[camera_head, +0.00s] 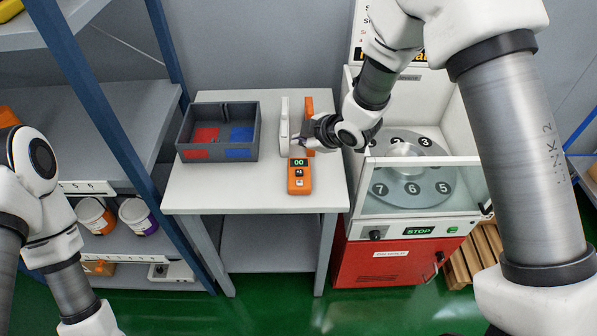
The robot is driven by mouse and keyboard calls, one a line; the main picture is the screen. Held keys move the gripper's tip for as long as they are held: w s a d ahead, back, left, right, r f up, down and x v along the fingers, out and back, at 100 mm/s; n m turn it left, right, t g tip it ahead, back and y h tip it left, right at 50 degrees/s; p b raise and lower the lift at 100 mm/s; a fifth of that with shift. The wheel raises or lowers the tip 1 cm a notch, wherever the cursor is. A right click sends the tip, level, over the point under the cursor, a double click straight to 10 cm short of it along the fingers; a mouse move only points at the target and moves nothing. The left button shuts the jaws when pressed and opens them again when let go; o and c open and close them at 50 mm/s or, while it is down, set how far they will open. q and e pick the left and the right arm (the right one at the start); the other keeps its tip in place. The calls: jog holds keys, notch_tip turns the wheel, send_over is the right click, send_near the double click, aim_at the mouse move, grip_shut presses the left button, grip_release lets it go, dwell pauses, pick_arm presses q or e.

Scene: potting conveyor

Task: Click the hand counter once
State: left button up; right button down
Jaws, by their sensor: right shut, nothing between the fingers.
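The hand counter (300,183) is an orange device lying at the front of the small white table. Its dark display shows "00" in green, with a "+1" button below it. My right gripper (297,143) reaches in from the right, above the table and just behind the counter's display end. Its fingers are shut and hold nothing. In this view the fingertips lie in front of a white upright panel; I cannot tell whether they touch it. My left arm is at the left edge, and its gripper is out of view.
A grey bin (218,131) with red and blue compartments stands on the table's left. A white upright panel (285,125) and an orange upright piece (309,106) stand behind the counter. A machine with a numbered turntable (408,184) stands at the right. Shelves (115,125) fill the left.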

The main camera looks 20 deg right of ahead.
aim_at(301, 173)
notch_tip(301, 173, down, 8)
jog(key=b, duration=0.6)
jog(key=shift+f, duration=0.25)
jog(key=shift+f+b, duration=0.1)
jog(key=shift+b, duration=0.2)
dwell(0.6)
jog(key=shift+f, duration=0.3)
jog(key=shift+f+b, duration=0.45)
jog(key=shift+b, duration=0.1)
dwell(0.4)
jog(key=shift+r, duration=0.15)
jog(key=shift+r+p, duration=0.7)
jog(key=shift+r, duration=0.05)
notch_tip(301, 173, up, 5)
jog(key=p, duration=0.4)
